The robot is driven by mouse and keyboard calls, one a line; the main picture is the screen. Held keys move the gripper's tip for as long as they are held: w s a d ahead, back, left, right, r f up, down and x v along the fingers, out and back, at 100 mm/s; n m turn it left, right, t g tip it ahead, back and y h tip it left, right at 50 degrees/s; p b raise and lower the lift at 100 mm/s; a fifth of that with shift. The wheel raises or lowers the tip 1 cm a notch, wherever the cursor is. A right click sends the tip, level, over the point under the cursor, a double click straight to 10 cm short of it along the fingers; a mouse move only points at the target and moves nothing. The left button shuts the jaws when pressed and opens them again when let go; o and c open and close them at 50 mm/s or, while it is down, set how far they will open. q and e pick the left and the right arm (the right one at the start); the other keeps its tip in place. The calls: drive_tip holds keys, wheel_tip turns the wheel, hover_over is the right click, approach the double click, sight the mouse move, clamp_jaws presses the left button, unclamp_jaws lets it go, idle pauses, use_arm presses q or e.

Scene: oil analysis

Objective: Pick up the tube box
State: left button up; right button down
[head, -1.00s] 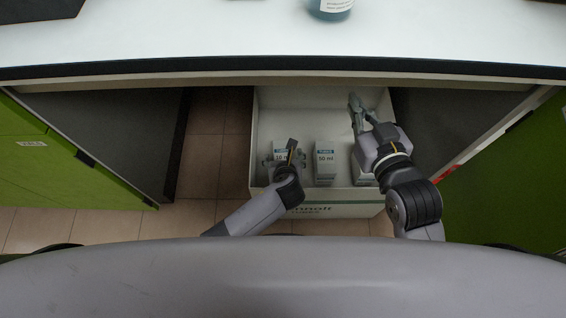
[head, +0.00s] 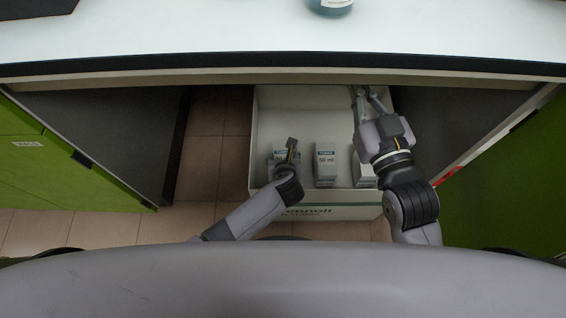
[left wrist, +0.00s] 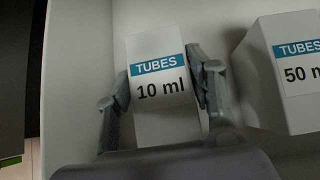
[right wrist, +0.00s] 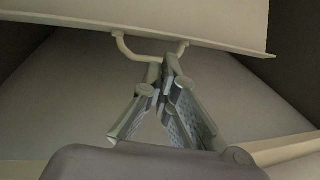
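A white tube box marked "TUBES 10 ml" (left wrist: 160,62) stands in the open white drawer (head: 305,103). It also shows in the head view (head: 280,144), partly covered by my left gripper (head: 285,160).
More boxes (head: 362,173) stand at the drawer's right side, partly hidden by my right arm. The white tabletop (head: 200,35) overhangs the drawer's far end, with a blue bottle (head: 331,8) on it. Green cabinets (head: 55,170) flank the area. The drawer's far left part is bare.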

use_arm(q)
drive_tip(key=c, duration=0.8)
drive_tip(key=shift+r, duration=0.2)
